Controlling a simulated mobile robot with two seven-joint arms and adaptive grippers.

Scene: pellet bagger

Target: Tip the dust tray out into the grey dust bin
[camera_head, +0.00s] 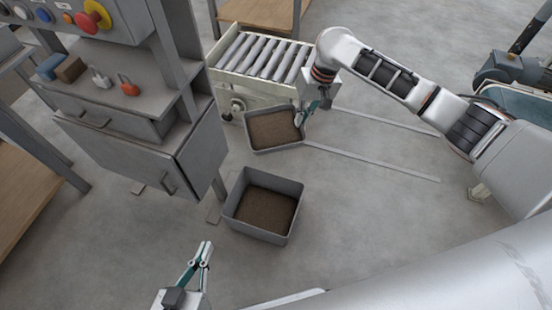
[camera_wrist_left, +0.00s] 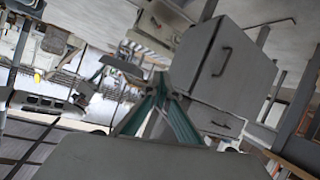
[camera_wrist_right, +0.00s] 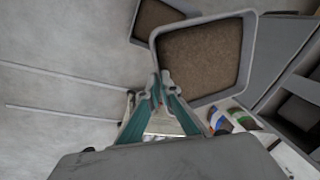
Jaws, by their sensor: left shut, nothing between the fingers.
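The dust tray (camera_head: 276,147) is a shallow grey tray with a layer of brown dust in it. It is beside the roller conveyor's end and looks roughly level. My right gripper (camera_head: 300,119) is shut on its right rim; in the right wrist view the fingertips (camera_wrist_right: 161,78) meet at a tray corner and the tray rim (camera_wrist_right: 247,45) looks close. The grey dust bin (camera_head: 256,230), a square open box with brown dust inside, stands on the floor nearer me; part of it shows behind the tray in the right wrist view. My left gripper (camera_head: 205,250) is shut and empty, left of and below the bin.
A grey cabinet (camera_head: 150,145) with a control panel, padlocks and drawer stands left of the bin. The roller conveyor (camera_head: 258,57) is behind the tray. Wooden tables (camera_head: 30,190) stand at the left and back. The floor right of the bin is open.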

